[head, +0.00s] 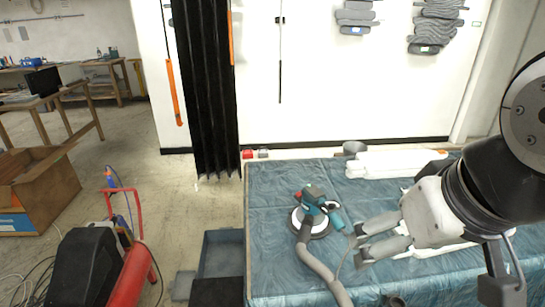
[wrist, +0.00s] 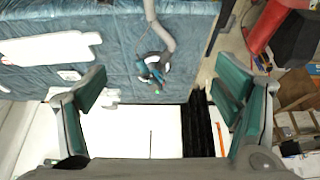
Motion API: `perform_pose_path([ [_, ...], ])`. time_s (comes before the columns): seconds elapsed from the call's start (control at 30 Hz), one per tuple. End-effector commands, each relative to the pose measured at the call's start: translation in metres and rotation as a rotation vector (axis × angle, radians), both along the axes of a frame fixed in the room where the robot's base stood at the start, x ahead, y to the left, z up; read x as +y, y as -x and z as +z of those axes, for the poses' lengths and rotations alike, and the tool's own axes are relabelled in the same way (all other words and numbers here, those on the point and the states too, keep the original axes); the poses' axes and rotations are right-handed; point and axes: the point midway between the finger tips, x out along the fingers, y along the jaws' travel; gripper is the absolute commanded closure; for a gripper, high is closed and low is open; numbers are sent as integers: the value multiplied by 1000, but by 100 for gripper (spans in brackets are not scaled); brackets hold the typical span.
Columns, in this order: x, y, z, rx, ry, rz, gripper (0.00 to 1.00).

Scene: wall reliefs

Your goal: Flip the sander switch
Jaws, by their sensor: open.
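A teal and black sander (head: 314,208) with a round pad lies on the blue sheet covering the table (head: 270,268). A grey hose runs from it toward the front edge. My gripper (head: 359,243) is over the table, to the right of the sander, with its fingers pointing left toward it. The fingers are apart and empty. In the wrist view the sander (wrist: 154,66) shows between the two spread fingers of my gripper (wrist: 160,76), beyond their tips. The sander's switch is too small to make out.
White pieces (head: 392,163) lie at the table's back. A black curtain (head: 206,85) hangs behind the table's left end. A red machine (head: 136,278), a cardboard box (head: 38,190) and a grey bin (head: 220,258) stand left of the table.

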Motion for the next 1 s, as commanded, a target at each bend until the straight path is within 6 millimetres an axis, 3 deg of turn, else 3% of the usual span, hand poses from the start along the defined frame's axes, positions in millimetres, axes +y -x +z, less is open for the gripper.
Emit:
perform_pose_path([
  [0.3,0,0,0,0,0,0,17],
  [0.53,0,-16,4,7,3,11,69],
  [0.67,1,-49,11,21,9,34,98],
  [1.0,1,-170,18,64,24,116,100],
])
